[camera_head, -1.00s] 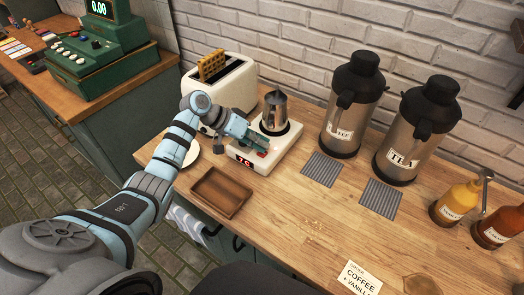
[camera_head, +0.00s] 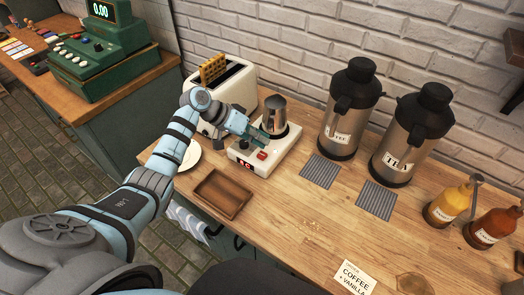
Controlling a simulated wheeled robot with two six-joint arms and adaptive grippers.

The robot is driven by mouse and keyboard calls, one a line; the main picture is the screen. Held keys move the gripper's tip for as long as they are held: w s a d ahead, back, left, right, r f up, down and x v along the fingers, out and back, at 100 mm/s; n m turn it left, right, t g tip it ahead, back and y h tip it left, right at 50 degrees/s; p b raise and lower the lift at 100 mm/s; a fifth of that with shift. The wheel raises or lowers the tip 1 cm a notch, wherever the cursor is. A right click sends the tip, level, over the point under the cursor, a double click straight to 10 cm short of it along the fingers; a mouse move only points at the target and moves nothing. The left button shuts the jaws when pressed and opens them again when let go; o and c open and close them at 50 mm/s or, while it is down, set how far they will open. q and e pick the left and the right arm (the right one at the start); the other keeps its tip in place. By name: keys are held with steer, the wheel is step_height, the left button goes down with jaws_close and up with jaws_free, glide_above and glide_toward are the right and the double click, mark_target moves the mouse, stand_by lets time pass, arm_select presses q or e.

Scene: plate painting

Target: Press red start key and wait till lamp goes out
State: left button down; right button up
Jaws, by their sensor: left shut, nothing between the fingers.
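A white heater base (camera_head: 285,150) stands on the wooden counter with a steel pitcher (camera_head: 275,117) upright on it. Its front has a red key (camera_head: 262,156), a dark knob (camera_head: 244,144) and a small display (camera_head: 245,164) with red lit characters, too small to read surely. A separate lamp cannot be made out. My left gripper (camera_head: 262,138) is shut and empty, just behind and above the red key, near the pitcher's foot. The key's top is uncovered, and the fingers seem apart from it. My right gripper is not in view.
A toaster (camera_head: 236,82) with a waffle stands behind my left arm. A wooden tray (camera_head: 222,194) lies in front of the base, and a white plate (camera_head: 190,157) is beside my arm. Two flasks (camera_head: 350,110) (camera_head: 411,135) stand to the right. The counter's front middle is mostly clear.

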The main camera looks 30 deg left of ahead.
mark_target(261, 152)
arm_select(q)
steer(key=shift+r+p, duration=0.4)
steer(key=shift+r, duration=0.5)
steer(key=shift+r+p, duration=0.3)
steer(key=shift+r, duration=0.65)
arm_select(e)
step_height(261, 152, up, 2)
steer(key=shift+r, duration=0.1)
